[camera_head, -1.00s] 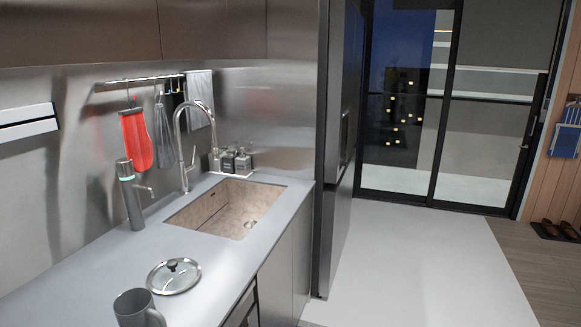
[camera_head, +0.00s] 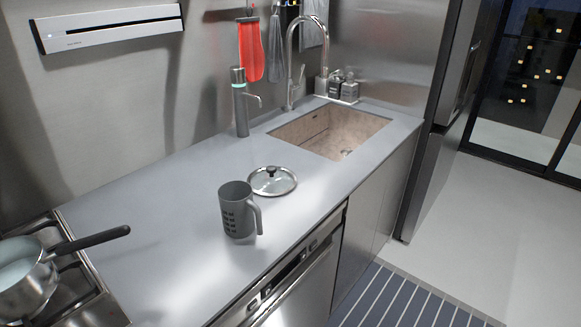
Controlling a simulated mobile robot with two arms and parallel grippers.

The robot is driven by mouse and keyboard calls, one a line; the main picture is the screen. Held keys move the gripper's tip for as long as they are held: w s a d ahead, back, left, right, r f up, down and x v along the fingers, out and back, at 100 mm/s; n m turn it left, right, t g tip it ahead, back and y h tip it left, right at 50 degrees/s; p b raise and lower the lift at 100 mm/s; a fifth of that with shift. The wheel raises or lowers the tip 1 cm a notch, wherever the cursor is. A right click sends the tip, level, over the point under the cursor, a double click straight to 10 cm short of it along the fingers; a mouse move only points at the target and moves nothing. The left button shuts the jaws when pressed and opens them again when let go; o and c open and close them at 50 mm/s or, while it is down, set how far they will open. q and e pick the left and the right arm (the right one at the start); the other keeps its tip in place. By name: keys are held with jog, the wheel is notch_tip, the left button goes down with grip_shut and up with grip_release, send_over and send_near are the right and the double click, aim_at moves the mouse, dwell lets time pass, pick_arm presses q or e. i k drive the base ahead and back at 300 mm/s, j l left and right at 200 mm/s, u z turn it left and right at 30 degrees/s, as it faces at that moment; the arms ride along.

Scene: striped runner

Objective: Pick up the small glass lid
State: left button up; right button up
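The small glass lid (camera_head: 281,183) lies flat on the grey counter (camera_head: 158,205). It is round, with a metal rim and a dark knob on top. It sits just behind and to the right of a grey mug (camera_head: 236,211), in front of the sink. Neither of my grippers shows in the head view.
The sink (camera_head: 325,130) with its tall faucet is behind the lid. A grey dispenser with a spout (camera_head: 241,104) stands near the wall. A stove with a pot (camera_head: 27,283) is at the lower left, its handle over the counter. A striped runner (camera_head: 400,300) lies on the floor.

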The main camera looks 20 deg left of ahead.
aim_at(271, 180)
jog(key=u, duration=2.35)
jog(key=l+u, duration=0.2)
jog(key=l, duration=0.35)
jog(key=k+l+u, duration=0.15)
jog(key=l, duration=0.4)
jog(key=l+u, duration=0.2)
jog(key=l, duration=0.35)
jog(key=k, duration=0.05)
